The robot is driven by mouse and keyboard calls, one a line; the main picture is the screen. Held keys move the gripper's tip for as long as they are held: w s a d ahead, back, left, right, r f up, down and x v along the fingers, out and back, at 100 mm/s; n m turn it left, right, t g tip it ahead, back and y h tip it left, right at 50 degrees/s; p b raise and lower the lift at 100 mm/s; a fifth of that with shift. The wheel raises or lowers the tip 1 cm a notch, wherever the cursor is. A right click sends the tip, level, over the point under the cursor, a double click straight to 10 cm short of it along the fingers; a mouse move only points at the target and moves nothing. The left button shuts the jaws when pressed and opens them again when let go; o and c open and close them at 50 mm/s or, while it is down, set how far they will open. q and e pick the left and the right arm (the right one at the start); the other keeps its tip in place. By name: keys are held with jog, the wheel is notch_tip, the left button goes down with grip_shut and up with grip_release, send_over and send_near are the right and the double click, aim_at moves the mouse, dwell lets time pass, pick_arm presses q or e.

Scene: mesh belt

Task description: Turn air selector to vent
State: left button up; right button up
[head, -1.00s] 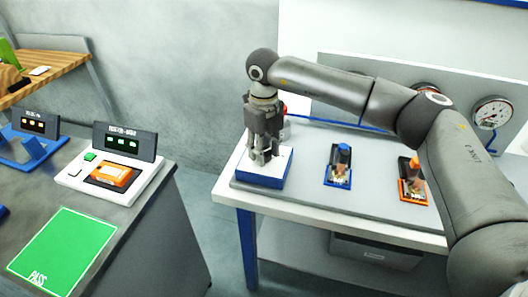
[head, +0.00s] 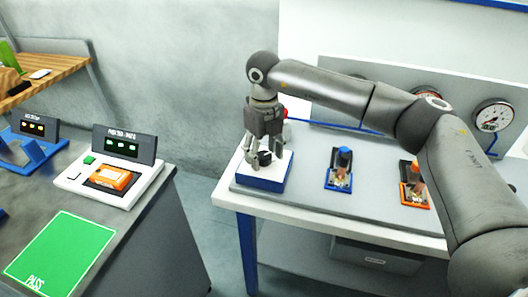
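The air selector is a white-topped block with a blue base (head: 262,184) at the left end of the grey bench plate. A small black knob (head: 265,157) shows on its top. My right gripper (head: 256,157) points down at the knob from above, with its fingers spread apart around or beside it. I cannot tell whether a finger touches the knob. Any marking for vent is not readable here. My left gripper is not in view.
A blue valve fixture (head: 340,170) and an orange one (head: 414,185) stand to the right on the plate. Gauges (head: 493,115) sit on the back panel. On the left, a dark counter holds a white tester (head: 72,180) with an orange part and a green PASS mat (head: 62,252).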

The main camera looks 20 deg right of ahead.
aim_at(264, 155)
jog(key=shift+r, duration=0.15)
notch_tip(264, 155, up, 12)
dwell(0.6)
jog(key=shift+f, duration=0.2)
